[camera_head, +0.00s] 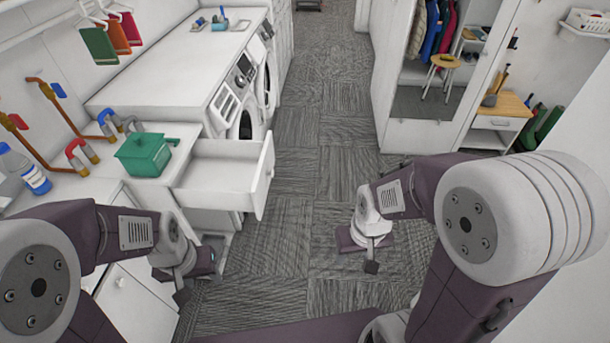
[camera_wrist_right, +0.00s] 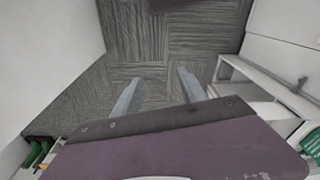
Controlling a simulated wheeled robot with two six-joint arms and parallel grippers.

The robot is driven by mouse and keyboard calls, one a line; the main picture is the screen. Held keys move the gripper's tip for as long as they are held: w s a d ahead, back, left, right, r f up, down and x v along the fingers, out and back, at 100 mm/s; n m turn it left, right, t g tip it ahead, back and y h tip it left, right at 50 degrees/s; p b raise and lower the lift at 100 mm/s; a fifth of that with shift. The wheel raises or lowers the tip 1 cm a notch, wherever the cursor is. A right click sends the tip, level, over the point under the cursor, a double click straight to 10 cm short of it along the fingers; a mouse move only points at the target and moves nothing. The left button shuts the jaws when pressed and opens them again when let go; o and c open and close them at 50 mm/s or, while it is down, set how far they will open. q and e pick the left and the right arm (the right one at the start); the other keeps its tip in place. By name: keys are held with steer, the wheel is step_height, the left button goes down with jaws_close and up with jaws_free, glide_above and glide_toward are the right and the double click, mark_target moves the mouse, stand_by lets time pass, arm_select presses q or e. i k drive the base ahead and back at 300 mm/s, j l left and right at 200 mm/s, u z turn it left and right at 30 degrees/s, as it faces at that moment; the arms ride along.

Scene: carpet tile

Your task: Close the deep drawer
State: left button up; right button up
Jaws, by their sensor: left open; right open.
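The deep white drawer (camera_head: 264,178) is pulled out from the white cabinet on the left in the head view. It sticks out over the carpet, and its visible inside looks empty. My left gripper (camera_head: 196,284) is open, low and in front of the drawer, beside the lower white cabinet, apart from the drawer front. My right gripper (camera_head: 371,256) is open over the carpet, right of the drawer and well apart from it. In the right wrist view, my right gripper's two fingers (camera_wrist_right: 160,90) are spread with only carpet between them.
White washing machines (camera_head: 240,100) stand beyond. An open wardrobe (camera_head: 420,100) and a small wood-topped cabinet (camera_head: 497,122) are at right. The carpet (camera_head: 310,140) between is clear.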

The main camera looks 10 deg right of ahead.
mark_target(212, 174)
steer(key=i+j, duration=0.15)
steer(key=i, duration=0.25)
steer(key=i+j, duration=0.15)
steer(key=i, duration=0.25)
steer(key=i+j, duration=0.15)
steer(key=i, duration=0.2)
